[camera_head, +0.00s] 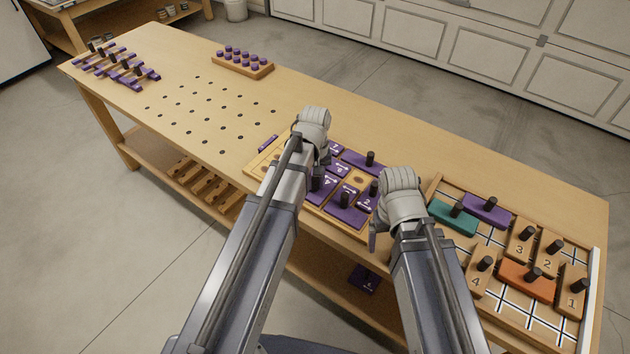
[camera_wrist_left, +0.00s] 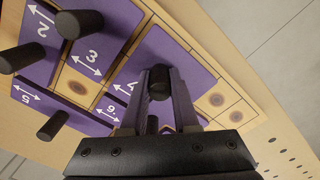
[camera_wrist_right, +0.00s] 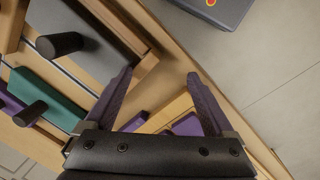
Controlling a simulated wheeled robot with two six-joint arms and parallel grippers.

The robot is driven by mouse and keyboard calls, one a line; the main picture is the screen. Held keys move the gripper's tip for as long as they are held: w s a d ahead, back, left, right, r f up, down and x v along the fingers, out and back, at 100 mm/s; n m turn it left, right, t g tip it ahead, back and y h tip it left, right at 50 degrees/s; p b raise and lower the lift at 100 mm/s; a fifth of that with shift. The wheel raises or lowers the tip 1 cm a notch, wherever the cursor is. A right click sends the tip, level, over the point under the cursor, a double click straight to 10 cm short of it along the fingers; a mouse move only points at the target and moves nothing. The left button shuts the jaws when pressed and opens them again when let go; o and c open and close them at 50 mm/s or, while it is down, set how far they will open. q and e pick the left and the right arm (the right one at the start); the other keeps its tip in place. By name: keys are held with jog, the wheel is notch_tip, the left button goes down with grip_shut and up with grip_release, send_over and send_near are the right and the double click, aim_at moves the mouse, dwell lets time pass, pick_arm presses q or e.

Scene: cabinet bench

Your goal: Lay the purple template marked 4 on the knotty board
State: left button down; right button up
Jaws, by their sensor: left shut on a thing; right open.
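The purple template marked 4 (camera_wrist_left: 185,55) is in the left wrist view, with a white arrow and numeral partly behind a finger. My left gripper (camera_wrist_left: 159,88) is shut on its black peg. It appears flat at the knotty board; whether it fully touches is unclear. The knotty board (camera_wrist_left: 216,99) shows bare wood with dark knots between other purple templates. In the head view my left gripper (camera_head: 317,178) partly covers this template (camera_head: 330,186) on the board (camera_head: 357,180). My right gripper (camera_head: 377,238) is open and empty beside the board's right end; its spread fingers fill the right wrist view (camera_wrist_right: 160,85).
A gridded tray (camera_head: 510,305) at right holds teal, purple, orange and numbered wooden pieces with pegs. A peg block (camera_head: 243,64) and purple-and-black parts (camera_head: 118,65) stand farther left. A purple piece (camera_head: 364,281) lies on the lower shelf. The holed bench area is clear.

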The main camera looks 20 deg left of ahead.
pick_arm(q)
jog(key=shift+s+f+b, duration=0.15)
jog(key=shift+f+b, duration=0.2)
jog(key=shift+b, duration=0.1)
pick_arm(e)
jog(key=shift+s+a+f, duration=0.1)
jog(key=shift+s+f, duration=0.05)
jog(key=shift+f, duration=0.2)
dwell(0.6)
pick_arm(q)
jog(key=shift+c, duration=1)
grip_release()
jog(key=shift+w+r+p, duration=0.2)
jog(key=shift+r+p, duration=0.4)
jog(key=shift+p, duration=0.15)
pick_arm(e)
jog(key=shift+w+r, duration=0.2)
jog(key=shift+r, duration=0.45)
pick_arm(q)
notch_tip(320, 180, up, 7)
jog(key=p, duration=0.7)
pick_arm(e)
notch_tip(320, 180, up, 7)
pick_arm(q)
jog(key=shift+f, duration=0.2)
pick_arm(e)
jog(key=shift+f, duration=0.25)
